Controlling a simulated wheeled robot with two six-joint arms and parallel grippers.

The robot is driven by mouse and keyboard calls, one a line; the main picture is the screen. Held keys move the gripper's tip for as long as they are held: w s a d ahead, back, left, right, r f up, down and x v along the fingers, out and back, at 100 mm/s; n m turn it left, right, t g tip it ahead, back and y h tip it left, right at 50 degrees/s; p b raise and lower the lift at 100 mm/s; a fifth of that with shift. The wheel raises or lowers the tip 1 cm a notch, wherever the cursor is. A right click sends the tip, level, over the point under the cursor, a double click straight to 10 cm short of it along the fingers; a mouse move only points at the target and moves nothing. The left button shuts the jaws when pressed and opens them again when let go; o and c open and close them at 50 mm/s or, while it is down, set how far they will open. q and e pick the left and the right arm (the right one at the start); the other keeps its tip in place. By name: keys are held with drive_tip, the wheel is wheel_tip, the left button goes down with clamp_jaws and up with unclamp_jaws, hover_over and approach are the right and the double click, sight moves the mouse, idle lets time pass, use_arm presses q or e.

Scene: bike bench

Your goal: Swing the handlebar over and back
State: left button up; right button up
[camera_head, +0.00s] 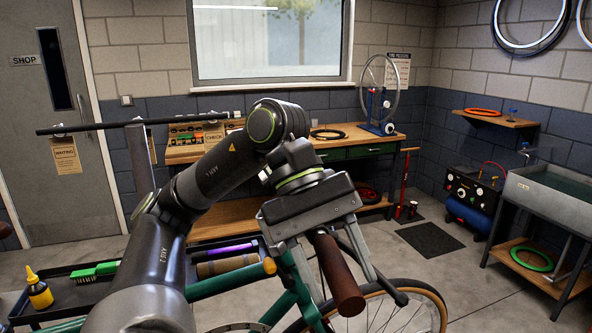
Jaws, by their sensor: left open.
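The green bike (290,309) stands in front of me, partly hidden by my left arm. Its handlebar shows as a brown grip (346,290) pointing toward me, with a dark lever-like bar (381,284) to its right. My left gripper (344,286) is over the grip from above. Its two fingers are apart, one on each side of the brown grip in the picture. Whether either finger touches the grip, I cannot tell. The rest of the handlebar is hidden behind the gripper. My right gripper is not in view.
A black tray (77,294) with a yellow bottle (39,292) and a green brush (95,273) is at the lower left. A wooden workbench (351,137) stands behind. A wash basin stand (513,194) is at the right. Open floor lies right of the bike.

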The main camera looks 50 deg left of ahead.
use_arm(q)
drive_tip(key=v, duration=1.5)
drive_tip(key=shift+a+r, duration=0.2)
drive_tip(key=shift+r, duration=0.1)
drive_tip(key=shift+w+r, duration=0.1)
